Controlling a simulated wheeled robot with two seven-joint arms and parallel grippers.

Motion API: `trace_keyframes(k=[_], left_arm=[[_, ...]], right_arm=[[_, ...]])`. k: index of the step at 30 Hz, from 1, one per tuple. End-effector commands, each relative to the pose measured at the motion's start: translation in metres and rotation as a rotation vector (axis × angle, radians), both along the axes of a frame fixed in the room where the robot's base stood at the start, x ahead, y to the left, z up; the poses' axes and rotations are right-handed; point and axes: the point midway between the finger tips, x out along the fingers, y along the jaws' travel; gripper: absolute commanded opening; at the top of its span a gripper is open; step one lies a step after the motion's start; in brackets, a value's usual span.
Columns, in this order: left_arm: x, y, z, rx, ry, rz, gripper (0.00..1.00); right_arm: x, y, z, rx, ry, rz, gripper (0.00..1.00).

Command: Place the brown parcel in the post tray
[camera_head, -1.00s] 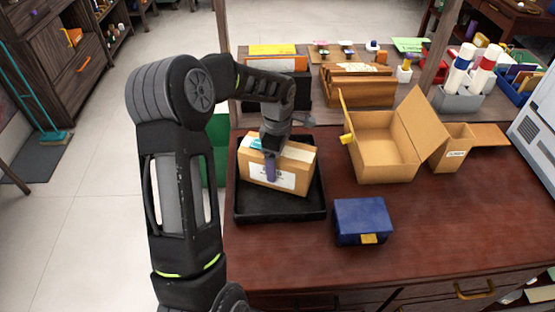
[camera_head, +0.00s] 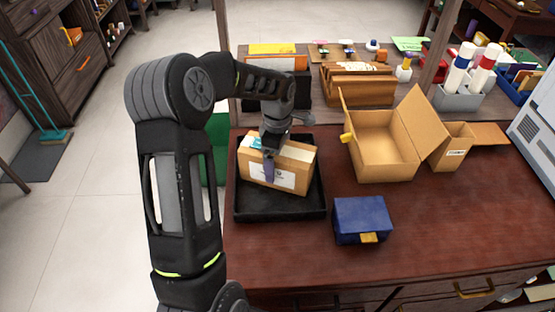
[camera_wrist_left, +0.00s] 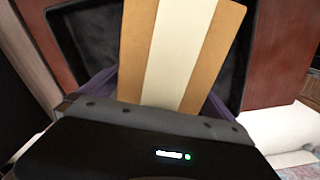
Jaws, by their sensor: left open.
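The brown parcel (camera_head: 295,163), a box with pale tape and a white label, stands in the black post tray (camera_head: 270,209). It looks slightly tilted in the head view. Whether the fingers touch the parcel is unclear. My right gripper is not in view.
A blue box (camera_head: 361,216) with a yellow clasp sits right of the tray. An open cardboard box (camera_head: 385,160) stands behind it. A wooden file rack (camera_head: 358,88) is at the back. The desk front right (camera_head: 450,230) is clear.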

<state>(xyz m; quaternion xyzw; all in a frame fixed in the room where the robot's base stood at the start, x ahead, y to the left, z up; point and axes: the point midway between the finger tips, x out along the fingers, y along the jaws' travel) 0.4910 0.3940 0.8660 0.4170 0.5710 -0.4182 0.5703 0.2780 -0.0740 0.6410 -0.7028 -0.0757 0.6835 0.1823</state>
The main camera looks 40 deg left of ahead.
Motion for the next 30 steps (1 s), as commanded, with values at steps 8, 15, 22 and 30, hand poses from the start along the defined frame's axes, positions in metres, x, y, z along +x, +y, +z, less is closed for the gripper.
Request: trace_keyframes(k=[8,15,22,30], left_arm=[[0.002,0.000,0.046,0.003,-0.006,0.000,1.00],[0.001,0.000,0.094,0.002,-0.006,-0.001,1.00],[0.001,0.000,0.116,0.000,-0.003,0.000,1.00],[0.000,0.000,0.116,0.000,-0.001,0.000,1.00]], right_arm=[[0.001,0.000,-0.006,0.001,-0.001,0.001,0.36],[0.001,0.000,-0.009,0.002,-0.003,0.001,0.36],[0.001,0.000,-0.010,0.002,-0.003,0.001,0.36],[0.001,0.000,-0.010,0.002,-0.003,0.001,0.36]])
